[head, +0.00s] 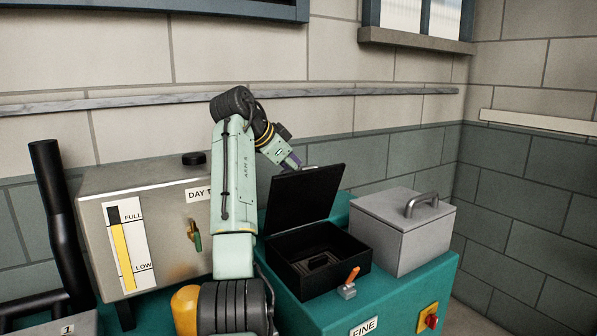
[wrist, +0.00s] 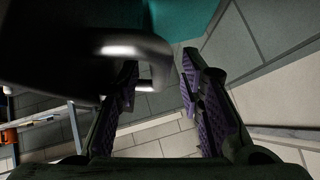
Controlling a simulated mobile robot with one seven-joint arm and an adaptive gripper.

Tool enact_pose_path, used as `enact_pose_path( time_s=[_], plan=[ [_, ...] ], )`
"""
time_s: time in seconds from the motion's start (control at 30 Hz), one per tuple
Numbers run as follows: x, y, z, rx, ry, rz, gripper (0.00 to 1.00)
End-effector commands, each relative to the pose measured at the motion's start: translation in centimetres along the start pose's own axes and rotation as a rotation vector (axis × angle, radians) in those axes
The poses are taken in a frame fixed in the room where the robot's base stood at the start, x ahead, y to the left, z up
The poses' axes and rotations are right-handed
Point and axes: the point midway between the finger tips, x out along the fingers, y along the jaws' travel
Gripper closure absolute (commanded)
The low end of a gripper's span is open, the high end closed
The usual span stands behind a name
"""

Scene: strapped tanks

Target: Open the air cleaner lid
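A black box (head: 318,264) stands on a teal cabinet, and its black lid (head: 305,196) is raised, nearly upright and leaning back. No label on the box names it as the air cleaner. My gripper (head: 296,162) is at the lid's upper edge, partly hidden behind it. In the wrist view my gripper (wrist: 160,62) has its two fingers spread apart. A dark, shiny handle (wrist: 125,48) on a dark surface at upper left lies by the left fingertip and reaches partly between the fingers. I cannot tell whether they touch.
A grey box (head: 400,238) with a bar handle stands right of the black box. An orange-handled latch (head: 350,281) is at the black box's front. A steel day tank (head: 165,240) is at left. A wall rail (head: 330,92) runs behind my arm.

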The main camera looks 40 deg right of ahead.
Motion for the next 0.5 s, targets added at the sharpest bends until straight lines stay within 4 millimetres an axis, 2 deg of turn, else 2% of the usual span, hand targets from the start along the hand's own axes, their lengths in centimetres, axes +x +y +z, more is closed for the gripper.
enact_pose_path(
  time_s=[0.03, 0.3, 0.5],
  plan=[
    [-1.2, -0.1, -0.1, 0.001, 0.002, -0.006, 0.65],
    [-6.9, -0.1, -0.1, 0.000, 0.002, -0.004, 0.65],
    [-9.6, 0.0, 0.0, 0.000, 0.001, -0.002, 0.65]
  ],
)
